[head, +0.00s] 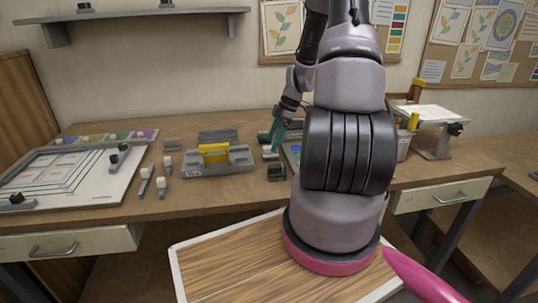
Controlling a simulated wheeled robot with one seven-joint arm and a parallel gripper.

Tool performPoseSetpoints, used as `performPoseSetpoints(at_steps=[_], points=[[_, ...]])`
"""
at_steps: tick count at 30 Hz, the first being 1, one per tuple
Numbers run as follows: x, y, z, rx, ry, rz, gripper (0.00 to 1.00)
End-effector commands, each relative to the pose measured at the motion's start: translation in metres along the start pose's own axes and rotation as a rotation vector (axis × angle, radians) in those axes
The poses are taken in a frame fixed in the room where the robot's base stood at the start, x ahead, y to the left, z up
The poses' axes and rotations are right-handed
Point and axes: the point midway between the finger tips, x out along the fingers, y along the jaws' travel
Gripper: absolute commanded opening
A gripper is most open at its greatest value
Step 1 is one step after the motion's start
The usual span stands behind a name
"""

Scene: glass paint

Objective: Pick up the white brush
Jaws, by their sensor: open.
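My gripper (271,142) has teal fingers, parted and pointing down over the workbench, with nothing seen between them. A small pale piece (270,155) lies just below the fingertips; it may be the white brush, but it is too small to tell, as is whether the fingers touch it. Several small white-topped, grey-handled pieces stand or lie left of centre, among them one at the front (161,187), one beside it (145,180) and one behind (168,163). They look like brushes or stampers, well left of my gripper. My arm hides the bench to the right.
The workbench (235,200) holds a grey tray with a yellow block (214,153) left of my gripper. A dark small block (277,172) sits in front of it. A white patterned panel (75,180) lies at left. A raised white-topped stand (430,115) is at right.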

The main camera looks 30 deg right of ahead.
Motion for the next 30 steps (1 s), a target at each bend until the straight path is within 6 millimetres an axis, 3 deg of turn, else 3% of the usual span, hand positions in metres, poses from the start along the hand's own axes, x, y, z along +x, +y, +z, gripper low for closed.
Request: performPoseSetpoints(at_steps=[7,17,21,24,30], points=[[0.037,-0.003,0.003,0.0,0.001,-0.003,0.88],[0.044,-0.003,0.003,0.001,-0.001,0.0,0.88],[0.044,-0.002,0.003,0.001,0.0,0.0,0.34],[0.043,-0.002,0.003,0.001,0.0,0.0,0.0],[0.043,-0.002,0.003,0.001,0.0,0.0,0.0]])
